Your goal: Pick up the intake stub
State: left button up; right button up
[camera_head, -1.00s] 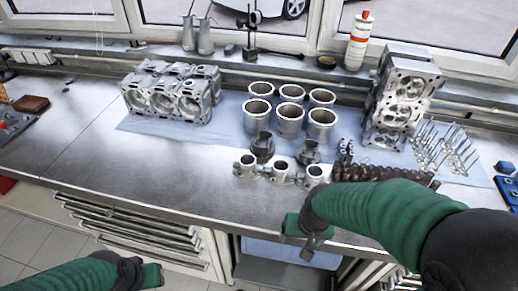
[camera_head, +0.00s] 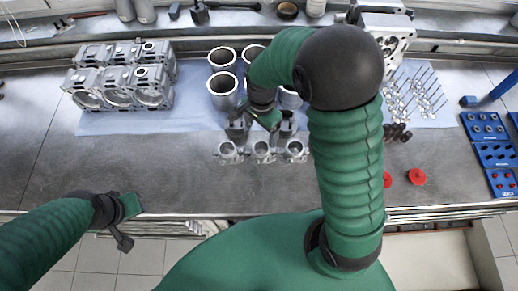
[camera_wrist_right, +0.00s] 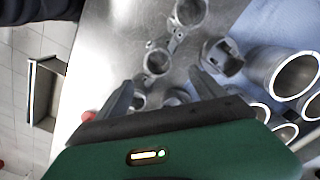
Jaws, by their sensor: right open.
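The intake stub looks to be the silver three-ring casting (camera_head: 263,152) lying at the front of the bench; its rings also show in the right wrist view (camera_wrist_right: 157,62). My right gripper (camera_head: 267,118) is behind the rings, between two dark grey pistons (camera_head: 238,126); its fingertips are hard to see in the head view. In the right wrist view, the right gripper (camera_wrist_right: 160,77) has its two fingers apart, with nothing held. A ring lies between and beyond the fingers. My left gripper (camera_head: 124,212) is at the bench's front edge, away from the parts; its fingers are unclear.
Metal cylinder liners (camera_head: 222,92) stand behind the pistons on a blue mat (camera_head: 110,122). An engine block (camera_head: 122,80) is at left and a cylinder head (camera_head: 388,35) at back right. Red parts (camera_head: 416,177) and blue trays (camera_head: 495,155) lie right. The front left bench is clear.

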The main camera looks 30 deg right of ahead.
send_over(261, 148)
jog(key=s, duration=0.1)
notch_tip(261, 148, down, 6)
jog(key=f, duration=0.1)
jog(key=s+a+f+p, duration=0.1)
jog(key=f, duration=0.1)
jog(key=f+p, duration=0.1)
jog(key=shift+s+a+f, duration=0.2)
jog(key=shift+a+f, duration=0.1)
jog(key=shift+a, duration=0.05)
jog(key=shift+f, duration=0.55)
jog(key=shift+w+d+f, duration=0.15)
jog(key=shift+w+d, duration=0.05)
jog(key=shift+d, duration=0.3)
jog(key=shift+c, duration=0.6)
jog(key=shift+d, duration=0.2)
jog(key=c, duration=0.5)
jog(key=shift+a, duration=0.2)
jog(key=c, duration=0.5)
jog(key=shift+a, duration=0.3)
jog(key=c, duration=0.4)
grip_shut()
pick_arm(q)
jog(key=shift+w+d+r, duration=0.1)
jog(key=shift+w+r, duration=0.1)
jog(key=shift+r, duration=0.3)
jog(key=shift+w+r, duration=0.2)
jog(key=shift+r, duration=0.3)
